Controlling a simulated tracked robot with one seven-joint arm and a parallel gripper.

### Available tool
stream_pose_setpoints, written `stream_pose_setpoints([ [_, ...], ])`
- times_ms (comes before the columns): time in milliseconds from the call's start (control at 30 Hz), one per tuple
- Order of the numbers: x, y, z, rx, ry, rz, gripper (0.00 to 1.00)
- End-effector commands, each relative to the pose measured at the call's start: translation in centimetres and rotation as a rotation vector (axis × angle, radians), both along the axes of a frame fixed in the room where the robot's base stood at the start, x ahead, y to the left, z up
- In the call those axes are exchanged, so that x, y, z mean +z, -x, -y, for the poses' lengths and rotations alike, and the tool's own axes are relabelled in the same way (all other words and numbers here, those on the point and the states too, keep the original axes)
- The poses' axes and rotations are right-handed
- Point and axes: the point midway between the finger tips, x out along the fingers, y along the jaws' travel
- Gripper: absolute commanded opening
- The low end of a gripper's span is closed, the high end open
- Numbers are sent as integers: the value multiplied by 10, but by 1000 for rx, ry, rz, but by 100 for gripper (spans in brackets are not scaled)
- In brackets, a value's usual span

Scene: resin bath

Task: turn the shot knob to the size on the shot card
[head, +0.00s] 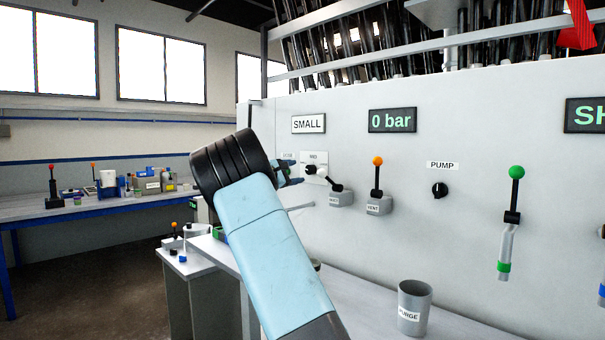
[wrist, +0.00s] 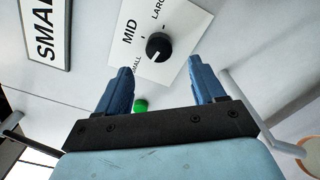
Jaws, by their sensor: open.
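The shot card (head: 308,123) on the panel reads SMALL; part of it shows in the wrist view (wrist: 44,30). The shot knob (wrist: 159,46) is a round black knob on a white plate (wrist: 183,30) marked SMALL, MID and LARGE. Its white mark appears to point to the lower left, towards SMALL. In the head view the knob (head: 311,170) is small, close beside my gripper (head: 292,174). In the wrist view my gripper (wrist: 160,68) is open and empty. Its blue fingers are spread to either side, short of the knob, with no visible contact.
Right of the knob are an orange-balled VENT lever (head: 378,175), a PUMP knob (head: 440,189) and a green-balled lever (head: 515,190). A display (head: 392,120) reads 0 bar. A PURGE cup (head: 414,305) stands on the ledge below. A handle (wrist: 262,115) lies near the right finger.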

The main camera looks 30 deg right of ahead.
Motion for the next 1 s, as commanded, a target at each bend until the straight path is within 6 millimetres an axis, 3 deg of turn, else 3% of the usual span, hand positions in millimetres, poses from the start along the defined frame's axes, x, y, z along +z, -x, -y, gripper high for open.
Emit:
stream_pose_setpoints([
  [200,0,13,-37,1,0,0,69],
  [400,-1,19,-54,0,0,-1,69],
  [1000,-1,21,-58,-1,0,-1,69],
])
